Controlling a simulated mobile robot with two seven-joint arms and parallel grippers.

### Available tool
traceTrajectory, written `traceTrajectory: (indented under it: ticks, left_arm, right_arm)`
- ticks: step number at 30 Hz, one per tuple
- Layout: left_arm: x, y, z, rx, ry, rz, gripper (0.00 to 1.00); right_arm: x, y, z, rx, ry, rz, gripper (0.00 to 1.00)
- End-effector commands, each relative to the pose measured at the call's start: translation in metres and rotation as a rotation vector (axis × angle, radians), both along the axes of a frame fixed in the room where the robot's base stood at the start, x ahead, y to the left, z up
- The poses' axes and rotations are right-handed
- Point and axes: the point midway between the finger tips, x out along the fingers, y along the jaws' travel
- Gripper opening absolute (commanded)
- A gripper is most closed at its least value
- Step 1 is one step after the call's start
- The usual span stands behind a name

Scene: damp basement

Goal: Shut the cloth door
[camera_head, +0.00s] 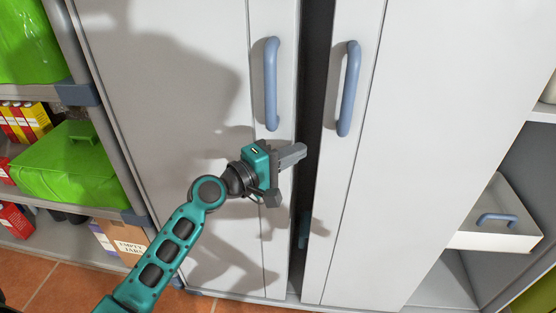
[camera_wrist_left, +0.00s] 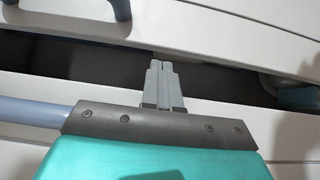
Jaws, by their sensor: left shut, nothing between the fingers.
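A tall pale grey cabinet has two doors with a dark upright gap between them. The left door (camera_head: 180,90) has a blue bar handle (camera_head: 271,85); the right door (camera_head: 430,110) has another blue handle (camera_head: 349,90). I cannot tell which one is the cloth door. My left gripper (camera_head: 303,151) is shut and empty, below the handles, with its fingertips at the gap by the right door's edge. In the left wrist view its closed fingers (camera_wrist_left: 163,72) lie over the dark gap; whether they touch a door is unclear. My right gripper is out of view.
At the left, an open shelf (camera_head: 75,240) holds green cases (camera_head: 70,165) and boxes. At the right is another open shelf with a white drawer or bin (camera_head: 495,215). A small blue part (camera_head: 304,232) shows low in the gap. Tiled floor (camera_head: 60,285) shows at lower left.

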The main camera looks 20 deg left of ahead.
Motion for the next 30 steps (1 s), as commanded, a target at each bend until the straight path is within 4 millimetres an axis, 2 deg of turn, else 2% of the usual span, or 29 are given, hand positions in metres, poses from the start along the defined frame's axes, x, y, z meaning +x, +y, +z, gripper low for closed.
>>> traceTrajectory:
  ticks: [3,7,23,26,30]
  left_arm:
    - [0.015,-0.008,0.000,-0.001,-0.002,0.000,0.00]
    - [0.025,-0.014,0.000,-0.001,0.000,0.000,0.00]
    - [0.029,-0.018,0.000,0.001,0.000,0.000,0.00]
    - [0.031,-0.026,0.002,-0.001,0.000,-0.001,0.00]
    - [0.037,-0.050,0.003,-0.003,0.001,-0.003,0.00]
  right_arm:
    - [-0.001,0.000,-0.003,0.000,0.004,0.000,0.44]
    - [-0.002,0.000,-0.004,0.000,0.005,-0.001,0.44]
    - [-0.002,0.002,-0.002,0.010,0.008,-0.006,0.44]
    - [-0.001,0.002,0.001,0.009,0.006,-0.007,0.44]
    - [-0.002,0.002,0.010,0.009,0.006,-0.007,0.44]
